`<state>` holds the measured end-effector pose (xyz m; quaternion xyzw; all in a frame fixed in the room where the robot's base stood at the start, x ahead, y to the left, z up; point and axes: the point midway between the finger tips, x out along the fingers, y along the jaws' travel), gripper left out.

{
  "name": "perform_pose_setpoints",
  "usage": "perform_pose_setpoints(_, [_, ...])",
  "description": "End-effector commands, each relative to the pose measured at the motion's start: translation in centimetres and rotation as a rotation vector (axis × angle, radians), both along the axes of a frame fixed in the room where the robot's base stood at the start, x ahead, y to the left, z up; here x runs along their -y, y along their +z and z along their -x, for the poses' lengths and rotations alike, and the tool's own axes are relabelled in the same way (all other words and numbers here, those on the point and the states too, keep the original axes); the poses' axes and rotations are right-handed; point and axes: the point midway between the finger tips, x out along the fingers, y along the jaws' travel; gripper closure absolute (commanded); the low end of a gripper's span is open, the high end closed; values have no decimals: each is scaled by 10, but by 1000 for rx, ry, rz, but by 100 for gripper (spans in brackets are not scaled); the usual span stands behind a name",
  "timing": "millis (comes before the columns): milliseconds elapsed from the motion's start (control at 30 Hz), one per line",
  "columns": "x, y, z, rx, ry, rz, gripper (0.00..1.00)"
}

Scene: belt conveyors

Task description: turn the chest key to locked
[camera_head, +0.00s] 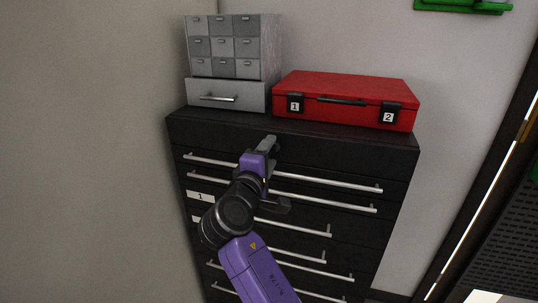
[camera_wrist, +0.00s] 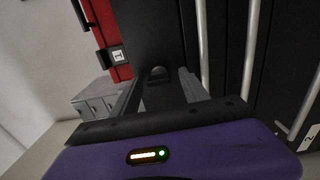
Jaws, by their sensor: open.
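The black drawer chest (camera_head: 330,150) stands against the wall. In the wrist view, a dark key with a rounded, ring-like head (camera_wrist: 158,73) shows on the chest's front panel (camera_wrist: 168,35). My gripper (camera_head: 270,146) is at the top front of the chest, above the first drawer handle. In the wrist view, its two grey fingers (camera_wrist: 162,95) are apart, with the key head between them near the tips. I cannot tell whether either finger touches it. In the head view, my gripper hides the key.
A red case (camera_head: 345,88) with latches labelled 1 and 2 lies on the chest. A grey small-drawer cabinet (camera_head: 233,48) stands to its left. Long silver handles (camera_head: 325,182) stick out below my gripper. A wall is close on the left.

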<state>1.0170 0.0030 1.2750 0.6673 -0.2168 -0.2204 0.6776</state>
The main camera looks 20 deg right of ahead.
Motion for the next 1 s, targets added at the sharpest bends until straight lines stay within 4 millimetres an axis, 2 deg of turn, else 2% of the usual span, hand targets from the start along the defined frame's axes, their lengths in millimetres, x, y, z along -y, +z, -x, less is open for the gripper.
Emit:
perform_pose_setpoints(133, [-9, -2, 11, 2, 3, 0, 47])
perform_pose_setpoints(500, [-41, -3, 55, 1, 2, -1, 47])
perform_pose_setpoints(700, [-46, -1, 63, -1, 2, 1, 47])
perform_pose_setpoints(1000, [-47, 0, 62, 10, 4, -10, 47])
